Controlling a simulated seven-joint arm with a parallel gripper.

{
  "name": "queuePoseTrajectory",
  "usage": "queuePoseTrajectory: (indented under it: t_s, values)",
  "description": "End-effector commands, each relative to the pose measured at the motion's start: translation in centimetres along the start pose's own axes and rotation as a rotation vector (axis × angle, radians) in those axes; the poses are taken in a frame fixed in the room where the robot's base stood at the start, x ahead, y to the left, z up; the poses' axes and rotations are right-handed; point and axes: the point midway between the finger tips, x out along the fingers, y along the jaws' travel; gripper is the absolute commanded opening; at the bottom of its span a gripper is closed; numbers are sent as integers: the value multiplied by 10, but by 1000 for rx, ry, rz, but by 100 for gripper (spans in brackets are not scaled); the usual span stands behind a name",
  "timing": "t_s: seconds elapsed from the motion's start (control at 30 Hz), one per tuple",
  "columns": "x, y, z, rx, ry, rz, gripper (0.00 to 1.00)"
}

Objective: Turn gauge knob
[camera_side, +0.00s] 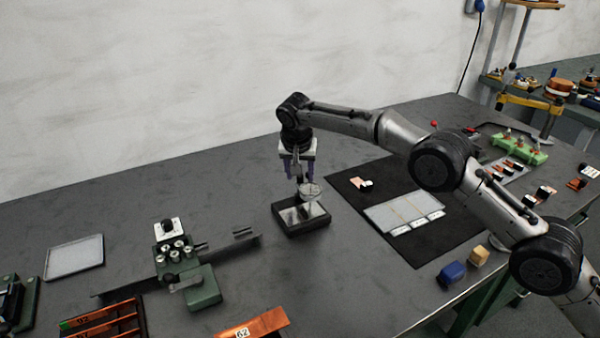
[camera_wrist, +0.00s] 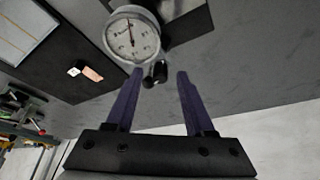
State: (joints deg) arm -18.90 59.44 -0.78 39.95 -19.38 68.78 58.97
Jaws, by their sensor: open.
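The gauge (camera_side: 310,190) is a round dial on a small dark stand (camera_side: 290,230) with a bright plate on its base. In the wrist view its white dial (camera_wrist: 131,37) faces me, with a needle pointing toward the top. A small black knob (camera_wrist: 160,70) shows just below and right of the dial. My gripper (camera_side: 298,177) points down above the back of the gauge stand. In the wrist view my gripper (camera_wrist: 158,76) has its two purple fingers apart, with the knob between their tips. No contact with the knob is visible.
A black mat with a pale grey tray (camera_side: 400,212) lies right of the gauge. A green fixture (camera_side: 200,285) with several round posts stands to the left. Blue and tan blocks (camera_side: 452,273) sit near the front edge. The table behind the gauge is clear.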

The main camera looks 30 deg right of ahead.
Motion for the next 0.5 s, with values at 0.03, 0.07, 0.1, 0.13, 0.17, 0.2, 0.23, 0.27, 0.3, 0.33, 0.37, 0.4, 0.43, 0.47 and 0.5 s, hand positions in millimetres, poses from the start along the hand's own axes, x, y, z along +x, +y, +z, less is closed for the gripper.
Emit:
queuePoseTrajectory:
  t_s: [0.03,0.07,0.1,0.13,0.17,0.2,0.23,0.27,0.3,0.33,0.37,0.4,0.43,0.47,0.5]
  values:
    - [0,0,0,0,0,0,54]
    - [0,0,0,0,0,0,54]
    - [-2,0,0,0,0,0,54]
    - [-3,0,0,0,0,0,54]
    - [-5,0,0,0,0,-1,54]
    - [-9,0,0,0,1,-2,54]
    - [-13,-1,0,0,2,-3,54]
    - [-18,-1,-1,0,2,-4,54]
    - [-24,-1,-1,0,2,-3,54]
    - [-30,-1,0,0,2,-3,54]
    - [-36,-1,-1,0,3,-5,54]
    - [-45,-1,0,0,2,-4,54]
    - [-52,-1,0,0,3,-5,54]
    - [-58,-1,0,-1,2,-4,54]
    - [-67,-1,0,0,2,-4,54]
